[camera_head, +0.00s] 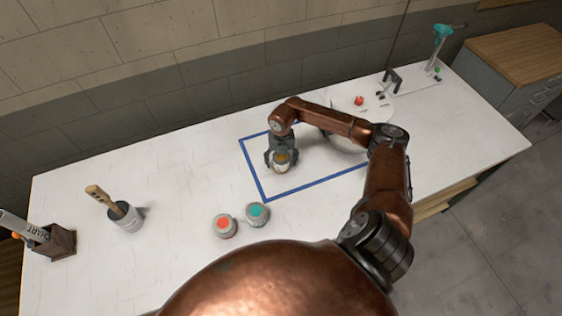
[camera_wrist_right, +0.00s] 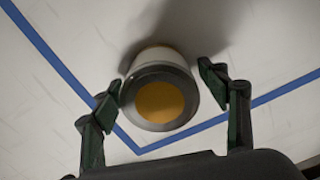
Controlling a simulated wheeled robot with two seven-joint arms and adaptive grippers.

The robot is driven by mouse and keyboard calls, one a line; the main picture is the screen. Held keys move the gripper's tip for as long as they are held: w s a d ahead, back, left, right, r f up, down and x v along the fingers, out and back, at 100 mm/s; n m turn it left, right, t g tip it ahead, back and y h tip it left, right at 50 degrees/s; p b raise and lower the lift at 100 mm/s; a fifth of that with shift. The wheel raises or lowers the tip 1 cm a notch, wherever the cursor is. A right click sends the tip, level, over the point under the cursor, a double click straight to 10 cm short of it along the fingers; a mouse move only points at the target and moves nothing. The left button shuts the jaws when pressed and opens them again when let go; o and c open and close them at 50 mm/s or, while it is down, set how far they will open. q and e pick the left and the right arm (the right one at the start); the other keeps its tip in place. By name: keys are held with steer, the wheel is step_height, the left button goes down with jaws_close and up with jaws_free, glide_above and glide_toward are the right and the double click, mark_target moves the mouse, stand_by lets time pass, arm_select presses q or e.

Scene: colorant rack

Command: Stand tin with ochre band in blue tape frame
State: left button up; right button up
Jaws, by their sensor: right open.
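The tin with the ochre band (camera_head: 281,161) stands upright inside the blue tape frame (camera_head: 255,174), near its left side. In the right wrist view the tin (camera_wrist_right: 160,100) shows its grey lid with an ochre disc, with the tape corner (camera_wrist_right: 138,148) close by. My right gripper (camera_head: 280,158) is open around the tin. In the right wrist view its two fingers (camera_wrist_right: 165,85) stand on either side of the tin, with a gap at the right finger; at the left finger I cannot tell contact. My left gripper is not in view.
A red-topped tin (camera_head: 224,225) and a teal-topped tin (camera_head: 257,213) stand just outside the frame's near left corner. A pot with a brush (camera_head: 124,216) and a dark wooden holder (camera_head: 56,243) are at the left. A round white base (camera_head: 372,108) is behind my right arm.

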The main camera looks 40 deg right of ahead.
steer(key=shift+r, duration=0.25)
step_height(320, 180, up, 12)
steer(key=shift+f+b, duration=0.1)
steer(key=shift+b, duration=0.65)
